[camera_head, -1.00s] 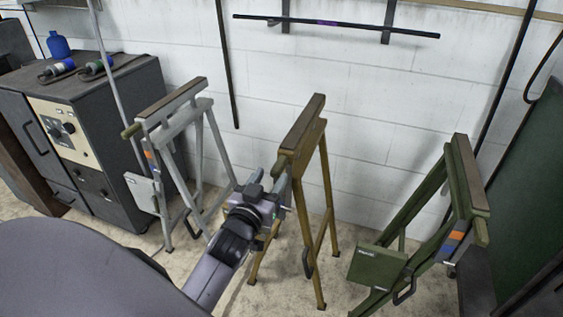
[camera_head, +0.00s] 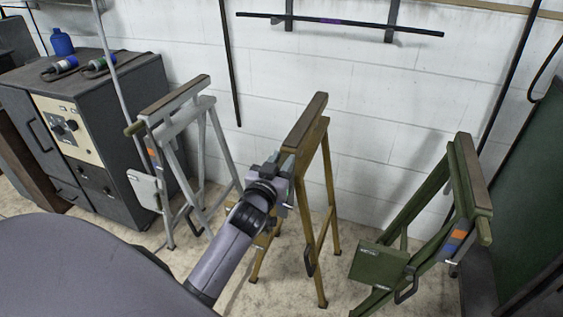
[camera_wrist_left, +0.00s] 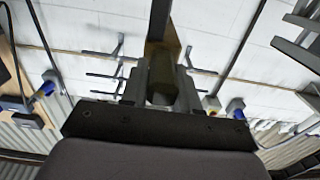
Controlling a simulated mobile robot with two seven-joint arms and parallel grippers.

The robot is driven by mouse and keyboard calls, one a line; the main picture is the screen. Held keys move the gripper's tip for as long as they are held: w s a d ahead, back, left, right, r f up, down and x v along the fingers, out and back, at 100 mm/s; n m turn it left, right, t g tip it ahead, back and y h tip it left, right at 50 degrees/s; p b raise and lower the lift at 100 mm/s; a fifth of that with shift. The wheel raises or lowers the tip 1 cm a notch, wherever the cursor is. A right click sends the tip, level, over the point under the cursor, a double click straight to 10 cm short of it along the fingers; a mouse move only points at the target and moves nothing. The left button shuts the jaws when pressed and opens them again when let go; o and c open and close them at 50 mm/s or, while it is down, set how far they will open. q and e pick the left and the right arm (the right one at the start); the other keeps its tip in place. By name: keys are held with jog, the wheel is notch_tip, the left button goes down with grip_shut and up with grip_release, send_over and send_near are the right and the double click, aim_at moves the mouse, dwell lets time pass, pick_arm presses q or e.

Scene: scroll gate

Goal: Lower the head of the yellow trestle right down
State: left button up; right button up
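The yellow trestle (camera_head: 327,190) stands upright in the middle of the head view. Its head (camera_head: 305,122), a brown-topped beam, is raised at the top of the legs. My left gripper (camera_head: 287,163) is at the head's near end and covers the handle there. In the left wrist view the two fingers (camera_wrist_left: 161,88) lie on either side of the brown handle (camera_wrist_left: 160,72), close to its sides. I cannot tell whether they press on it. The beam runs away beyond the fingertips. My right gripper is not in view.
A grey trestle (camera_head: 204,150) stands to the left and a green trestle (camera_head: 420,215) to the right. A dark cabinet (camera_head: 115,140) with tools on top is at the far left. A white block wall (camera_head: 380,100) is close behind. Bare floor shows between the trestles.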

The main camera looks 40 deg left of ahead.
pick_arm(q)
grip_shut()
notch_tip(320, 180, down, 6)
jog(key=b, duration=0.3)
jog(key=shift+r, duration=0.15)
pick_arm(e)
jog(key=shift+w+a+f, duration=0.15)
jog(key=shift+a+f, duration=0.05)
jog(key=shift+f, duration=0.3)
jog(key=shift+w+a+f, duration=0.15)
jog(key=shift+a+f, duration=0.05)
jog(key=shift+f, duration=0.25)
pick_arm(q)
jog(key=o, duration=0.7)
grip_release()
jog(key=shift+r, duration=0.1)
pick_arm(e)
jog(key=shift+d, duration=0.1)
pick_arm(q)
jog(key=shift+s, duration=0.15)
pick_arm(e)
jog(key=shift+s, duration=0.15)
